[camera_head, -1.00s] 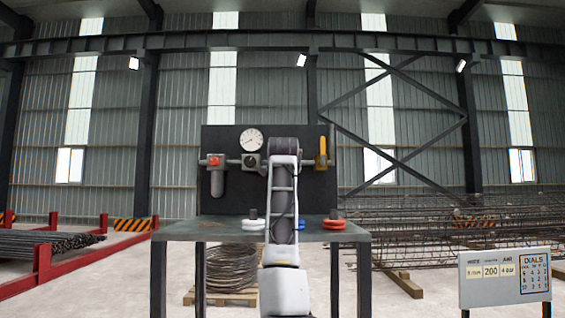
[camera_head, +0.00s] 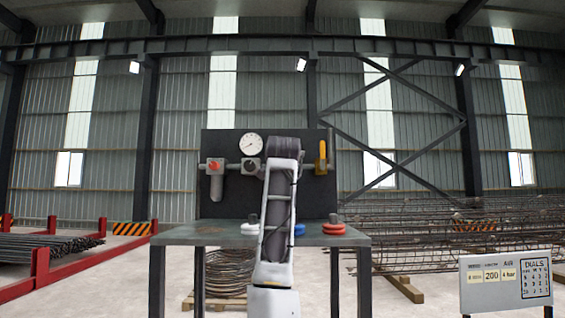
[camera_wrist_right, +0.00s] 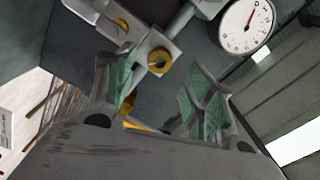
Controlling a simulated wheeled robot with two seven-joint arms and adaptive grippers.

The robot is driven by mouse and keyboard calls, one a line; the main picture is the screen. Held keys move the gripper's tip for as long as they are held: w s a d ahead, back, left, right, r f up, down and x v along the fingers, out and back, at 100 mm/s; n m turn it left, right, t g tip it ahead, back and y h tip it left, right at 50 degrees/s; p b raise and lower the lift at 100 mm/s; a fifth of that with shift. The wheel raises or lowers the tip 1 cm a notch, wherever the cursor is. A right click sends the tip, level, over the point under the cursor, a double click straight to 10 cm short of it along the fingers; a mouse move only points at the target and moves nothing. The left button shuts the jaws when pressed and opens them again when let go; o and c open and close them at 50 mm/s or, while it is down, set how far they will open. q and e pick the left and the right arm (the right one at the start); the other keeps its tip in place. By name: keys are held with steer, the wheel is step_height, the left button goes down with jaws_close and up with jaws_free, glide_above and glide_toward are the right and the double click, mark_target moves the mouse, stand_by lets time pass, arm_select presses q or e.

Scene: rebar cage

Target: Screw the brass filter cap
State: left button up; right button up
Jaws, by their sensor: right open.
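In the right wrist view, a brass ring-shaped part (camera_wrist_right: 160,61) with a dark centre sits on a grey fitting beyond the fingertips. A second brass part (camera_wrist_right: 121,25) shows on a grey block to its upper left. I cannot tell which is the filter cap. My right gripper (camera_wrist_right: 163,78) is open, with green-padded fingers either side of the first brass part's line, apart from it as far as I can see. In the head view my right arm stands in front of the panel and hides the gripper. My left gripper is not in view.
A dark panel (camera_head: 228,198) carries a gauge (camera_head: 251,144), a red-knobbed unit (camera_head: 215,165) and a yellow handle (camera_head: 321,155). The gauge also shows in the wrist view (camera_wrist_right: 245,27). White (camera_head: 249,228), blue (camera_head: 299,230) and red (camera_head: 333,229) discs are on the table (camera_head: 190,232).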

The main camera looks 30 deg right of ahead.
steer(key=v, duration=0.6)
steer(key=shift+s, duration=0.15)
steer(key=shift+f, duration=0.1)
stand_by(0.7)
